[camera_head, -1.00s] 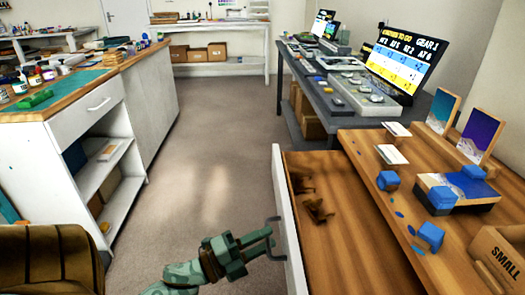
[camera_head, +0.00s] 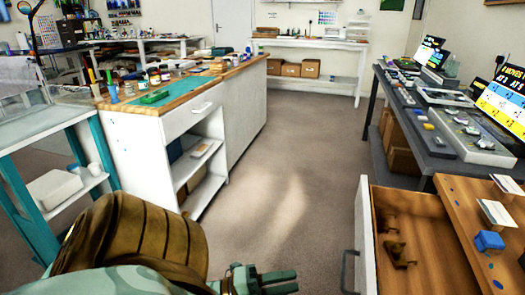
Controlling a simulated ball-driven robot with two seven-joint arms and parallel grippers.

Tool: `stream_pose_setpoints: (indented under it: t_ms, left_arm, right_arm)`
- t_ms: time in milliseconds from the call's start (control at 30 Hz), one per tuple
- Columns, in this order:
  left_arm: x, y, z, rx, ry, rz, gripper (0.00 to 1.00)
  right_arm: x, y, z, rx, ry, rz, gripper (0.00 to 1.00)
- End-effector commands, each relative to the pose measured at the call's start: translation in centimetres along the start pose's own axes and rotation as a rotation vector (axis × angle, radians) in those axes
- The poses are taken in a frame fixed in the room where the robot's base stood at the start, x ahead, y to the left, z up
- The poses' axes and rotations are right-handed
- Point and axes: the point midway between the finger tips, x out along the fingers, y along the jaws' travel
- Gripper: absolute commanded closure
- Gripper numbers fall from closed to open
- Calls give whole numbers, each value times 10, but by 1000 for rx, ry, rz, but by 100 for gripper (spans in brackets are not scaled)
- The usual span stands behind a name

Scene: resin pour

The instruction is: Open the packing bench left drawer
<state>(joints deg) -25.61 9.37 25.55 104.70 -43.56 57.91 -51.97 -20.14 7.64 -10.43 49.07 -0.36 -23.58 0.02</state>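The packing bench (camera_head: 462,208) is at the right edge, with a wooden top. Its drawer (camera_head: 425,262) is pulled out and shows a wooden inside with small brown items (camera_head: 397,252) in it. The drawer's white front (camera_head: 366,235) faces left and carries a grey bar handle (camera_head: 349,272). My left gripper (camera_head: 284,282) is at the bottom middle, left of the handle and apart from it. Its two green fingers point right with a narrow gap and nothing between them. My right gripper is not in view.
A white cabinet (camera_head: 183,125) with a wooden top and open shelves stands left of centre. A teal-legged table (camera_head: 48,125) is at the far left. A dark bench (camera_head: 425,160) with screens stands behind the packing bench. Grey floor (camera_head: 290,160) between them is clear.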

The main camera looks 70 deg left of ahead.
Motion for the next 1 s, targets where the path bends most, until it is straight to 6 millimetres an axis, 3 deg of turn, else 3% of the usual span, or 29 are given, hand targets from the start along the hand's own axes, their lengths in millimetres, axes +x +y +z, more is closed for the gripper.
stream_pose_setpoints:
  t_ms: [100, 300, 1000]
  left_arm:
    - [-23, -1, 0, -1, -1, 2, 68]
    - [-42, 0, 0, 0, 0, 1, 68]
    - [-44, 3, 1, -30, -7, 12, 68]
  right_arm:
    - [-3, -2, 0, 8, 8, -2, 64]
    - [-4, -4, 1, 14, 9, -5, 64]
    - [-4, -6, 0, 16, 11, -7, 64]
